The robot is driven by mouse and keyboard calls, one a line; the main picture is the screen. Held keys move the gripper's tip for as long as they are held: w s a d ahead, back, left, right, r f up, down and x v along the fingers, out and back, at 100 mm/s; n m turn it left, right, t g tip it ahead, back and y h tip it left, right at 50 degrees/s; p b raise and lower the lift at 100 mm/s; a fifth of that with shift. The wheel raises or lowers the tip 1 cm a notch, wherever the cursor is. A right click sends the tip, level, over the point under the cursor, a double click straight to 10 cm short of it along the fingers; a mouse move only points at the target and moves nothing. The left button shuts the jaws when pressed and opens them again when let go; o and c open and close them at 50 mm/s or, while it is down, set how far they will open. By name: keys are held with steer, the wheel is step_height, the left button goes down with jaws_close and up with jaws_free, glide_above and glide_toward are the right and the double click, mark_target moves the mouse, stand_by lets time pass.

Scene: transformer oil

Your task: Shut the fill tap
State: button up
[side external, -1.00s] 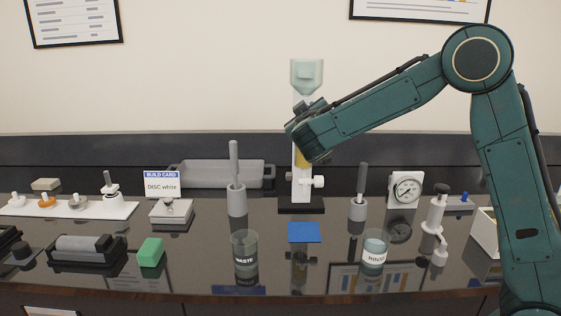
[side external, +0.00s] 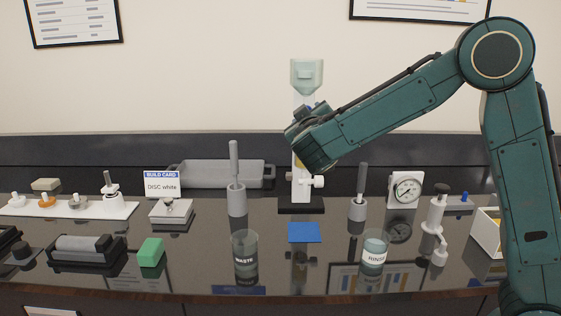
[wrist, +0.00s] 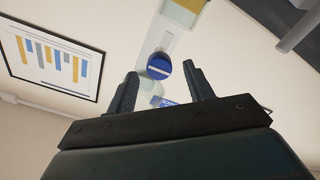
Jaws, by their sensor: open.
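A tall white stand (side external: 303,188) with a clear reservoir (side external: 306,74) on top stands at the back middle of the bench. A white side tap (side external: 318,181) sits low on it. In the wrist view a round blue knob (wrist: 159,64) with a white stripe is on the column; I take it for the fill tap. My gripper (wrist: 160,73) is open, with the knob between its fingertips in the picture. I cannot tell whether a finger touches it. In the side view my wrist hides most of the knob and the middle of the column.
A waste beaker (side external: 245,252), a blue pad (side external: 304,232) and a rinse beaker (side external: 374,248) stand in front. Grey holders with rods (side external: 236,200) flank the stand. A grey tray (side external: 222,173) lies behind left, and a dial gauge (side external: 406,189) stands to the right.

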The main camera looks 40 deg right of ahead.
steer(key=v, duration=1)
steer(key=shift+d, duration=0.2)
steer(key=s+d+f+m+g+y, duration=0.2)
steer(key=s+d+f+g+y, duration=0.35)
steer(key=s, duration=0.35)
steer(key=s+a+f+n+g+y, duration=0.1)
steer(key=s+a+y, duration=0.2)
steer(key=s, duration=0.5)
steer(key=s+a+f+n+y, duration=0.2)
steer(key=s+a+y, duration=0.2)
steer(key=s, duration=0.5)
steer(key=shift+a+g, duration=0.15)
steer(key=shift+g, duration=0.2)
